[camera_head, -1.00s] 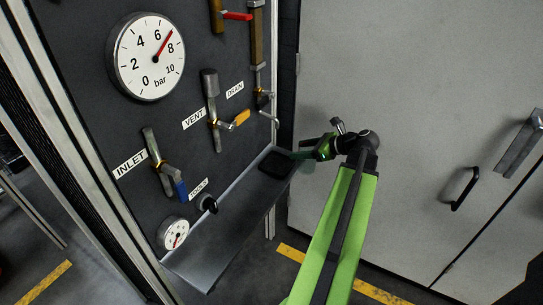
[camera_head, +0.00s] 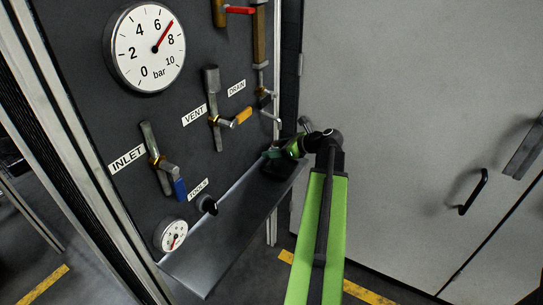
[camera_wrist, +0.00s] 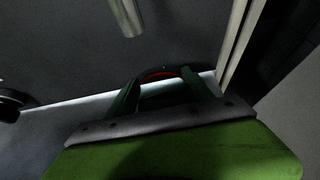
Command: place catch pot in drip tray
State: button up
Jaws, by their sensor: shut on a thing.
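My gripper (camera_head: 275,153) is at the far end of the grey shelf (camera_head: 225,245) below the panel. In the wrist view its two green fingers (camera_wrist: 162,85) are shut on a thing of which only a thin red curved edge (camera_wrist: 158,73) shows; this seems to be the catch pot. Its body is hidden by the fingers and the gripper housing. A dark, square, tray-like piece (camera_head: 277,171), seemingly the drip tray, lies on the shelf just under my gripper and is partly covered by it. Whether the pot touches it I cannot tell.
The panel carries the inlet valve (camera_head: 160,165), vent valve (camera_head: 213,110), drain valve (camera_head: 265,97) and gauges. A metal pipe end (camera_wrist: 127,18) hangs close by in the wrist view. A black knob (camera_head: 208,205) sticks out above the shelf. A grey cabinet (camera_head: 400,120) stands right.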

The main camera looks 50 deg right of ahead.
jog(key=shift+f, duration=0.1)
jog(key=o, duration=1.6)
jog(key=shift+c, duration=0.2)
jog(key=shift+r, duration=0.25)
jog(key=p+v, duration=0.5)
jog(key=v, duration=0.7)
jog(key=shift+p, duration=0.4)
jog(key=shift+f, duration=0.1)
